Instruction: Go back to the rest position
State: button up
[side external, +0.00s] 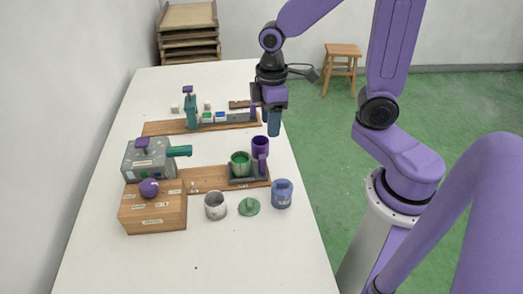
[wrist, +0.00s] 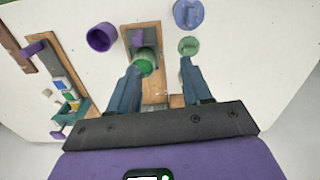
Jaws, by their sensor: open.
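My gripper (side external: 273,126) is open and empty, raised over the right side of the white table, near the purple cup (side external: 260,147). Its two fingers (wrist: 162,66) are spread apart in the wrist view with nothing between them. The green cup (side external: 240,164) sits on a dark holder on the near wooden board; in the wrist view it (wrist: 145,62) is partly hidden by the left finger. The purple cup also shows in the wrist view (wrist: 101,37), apart from the fingers.
A grey machine (side external: 148,162) and a wooden box (side external: 153,210) with a purple knob stand at left. A white cup (side external: 215,206), green lid (side external: 249,207) and blue jar (side external: 282,194) stand in front. The far board (side external: 160,128) carries small coloured blocks.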

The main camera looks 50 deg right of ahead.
jog(key=s+a+r+n, duration=0.2)
jog(key=s, duration=1.4)
jog(key=shift+s+r+n, duration=0.3)
jog(key=shift+r+n, duration=0.1)
